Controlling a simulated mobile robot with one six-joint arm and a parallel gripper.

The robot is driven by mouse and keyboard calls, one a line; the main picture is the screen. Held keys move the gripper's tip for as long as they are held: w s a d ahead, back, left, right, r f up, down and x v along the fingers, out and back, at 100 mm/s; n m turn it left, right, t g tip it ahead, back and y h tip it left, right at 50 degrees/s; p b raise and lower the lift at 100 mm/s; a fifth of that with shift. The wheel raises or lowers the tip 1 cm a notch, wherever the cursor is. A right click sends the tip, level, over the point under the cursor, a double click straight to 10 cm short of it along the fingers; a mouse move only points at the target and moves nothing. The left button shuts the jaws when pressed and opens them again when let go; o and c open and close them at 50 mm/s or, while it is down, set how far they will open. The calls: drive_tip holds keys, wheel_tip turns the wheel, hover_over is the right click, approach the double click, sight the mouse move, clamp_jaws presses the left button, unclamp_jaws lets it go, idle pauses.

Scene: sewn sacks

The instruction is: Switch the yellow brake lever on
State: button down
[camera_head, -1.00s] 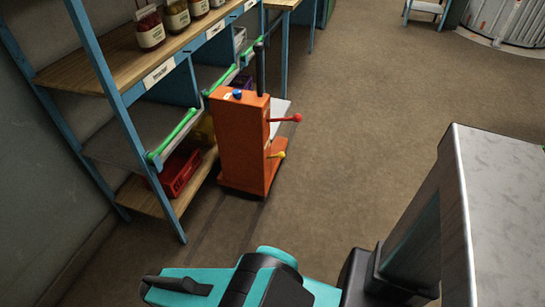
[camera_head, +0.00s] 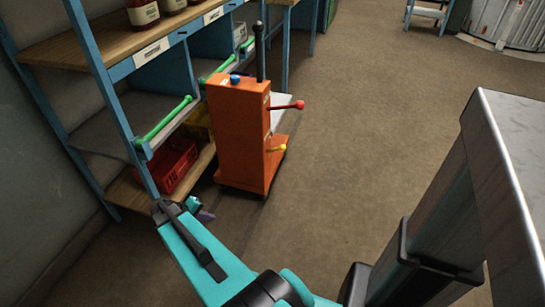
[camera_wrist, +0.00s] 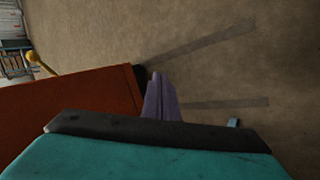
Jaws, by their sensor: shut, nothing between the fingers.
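In the wrist view the yellow lever (camera_wrist: 38,61) shows at the upper left, beyond the orange cart body (camera_wrist: 70,115). My gripper (camera_head: 205,214) is in front of the cart's lower left corner, apart from the lever. In the wrist view my gripper's purple-grey fingers (camera_wrist: 158,98) are together and empty, beside the cart's base edge. Whether they touch the cart I cannot tell.
A blue-framed shelf (camera_head: 90,85) with green bars (camera_head: 165,122) and a red crate (camera_head: 172,165) stands close on the left. A black post (camera_head: 259,52) rises from the cart. The brown floor (camera_head: 370,110) right of the cart is clear.

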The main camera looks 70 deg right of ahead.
drive_tip(key=s+d+r+m+g+h+b, duration=0.1)
drive_tip(key=d+r+m+h+b, duration=0.15)
drive_tip(key=d, duration=0.65)
drive_tip(key=s+d+r+m+h+b, duration=0.1)
drive_tip(key=d+r+b, duration=0.2)
drive_tip(key=d, duration=0.7)
drive_tip(key=m+g+h+b, duration=0.2)
drive_tip(key=b, duration=0.2)
approach(276, 149)
wheel_tip(276, 149, up, 3)
drive_tip(key=a, duration=0.3)
drive_tip(key=shift+w+d+r, duration=0.25)
drive_tip(key=shift+r, duration=0.05)
drive_tip(key=b+x, duration=0.2)
drive_tip(key=x, duration=0.8)
drive_tip(key=shift+r, duration=0.1)
